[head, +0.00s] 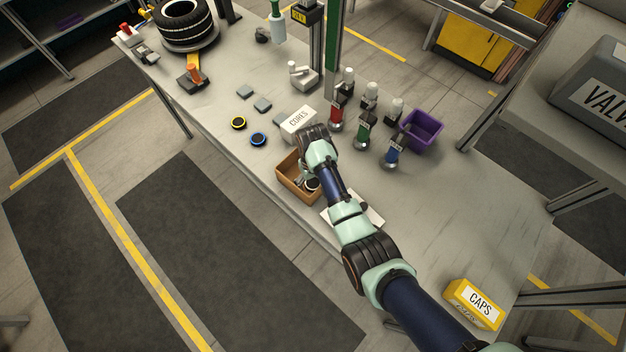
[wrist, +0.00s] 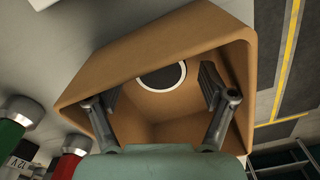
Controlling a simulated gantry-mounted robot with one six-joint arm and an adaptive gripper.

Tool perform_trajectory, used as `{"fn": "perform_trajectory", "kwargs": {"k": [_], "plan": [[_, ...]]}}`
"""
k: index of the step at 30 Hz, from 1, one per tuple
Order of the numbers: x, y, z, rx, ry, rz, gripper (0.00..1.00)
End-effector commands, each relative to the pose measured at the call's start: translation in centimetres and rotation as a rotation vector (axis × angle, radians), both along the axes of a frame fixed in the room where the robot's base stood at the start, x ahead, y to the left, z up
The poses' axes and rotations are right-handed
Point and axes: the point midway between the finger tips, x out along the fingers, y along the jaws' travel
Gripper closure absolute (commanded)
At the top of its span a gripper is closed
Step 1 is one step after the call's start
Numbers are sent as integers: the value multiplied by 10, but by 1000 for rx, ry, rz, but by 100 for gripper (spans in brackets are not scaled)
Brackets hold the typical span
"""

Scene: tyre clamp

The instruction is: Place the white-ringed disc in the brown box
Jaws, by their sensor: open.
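The brown box (head: 287,179) stands near the front edge of the table in the head view, and its walls (wrist: 90,75) fill much of the wrist view. The white-ringed disc (wrist: 162,76), black with a white rim, is inside the box in the wrist view, against an inner face. My gripper (wrist: 160,88) is open, with its two fingers apart inside the box opening. The disc shows between and beyond the fingers, and I see no finger touching it. In the head view my gripper (head: 310,184) is over the box, and my arm hides part of the box.
A yellow-ringed disc (head: 239,122) and a blue-ringed disc (head: 258,139) lie left of the box. A white CORES box (head: 298,123) stands behind it. Red (head: 336,118), green (head: 362,132) and blue (head: 391,154) bottle-like items and a purple bin (head: 424,131) stand to the right.

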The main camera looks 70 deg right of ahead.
Motion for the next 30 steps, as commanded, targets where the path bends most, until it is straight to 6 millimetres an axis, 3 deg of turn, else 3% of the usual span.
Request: {"fn": "perform_trajectory", "kwargs": {"k": [9,15,20,30], "plan": [[1,-1,73,-4,-3,0,18],[1,-1,110,-3,-3,0,18],[0,0,119,-1,-1,0,18],[0,0,120,-1,-1,0,18]]}}
